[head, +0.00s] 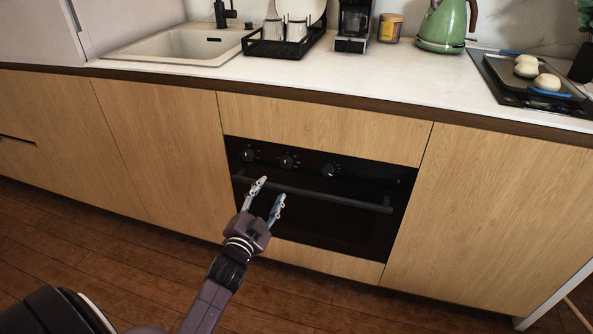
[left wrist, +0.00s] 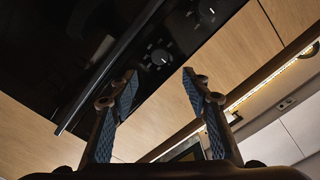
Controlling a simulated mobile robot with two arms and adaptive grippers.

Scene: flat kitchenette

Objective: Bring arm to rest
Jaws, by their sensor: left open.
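My left gripper (head: 268,200) is open and empty in front of the closed black oven (head: 350,222) in the head view. Its fingertips overlap the left part of the oven handle (head: 330,196) in the picture; I cannot tell how near they are to it. In the left wrist view both fingers of the gripper (left wrist: 160,85) stand apart with nothing between them. The oven front (left wrist: 60,60) and its handle (left wrist: 105,70) show there at upper left. My right gripper does not show in either view.
The counter (head: 300,72) holds a sink (head: 175,45), a dish rack (head: 285,45), a coffee maker (head: 354,22), a green kettle (head: 443,25) and a tray with buns (head: 525,68) on the hob. Wooden cabinet fronts (head: 490,200) flank the oven. The visible floor (head: 130,275) is clear.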

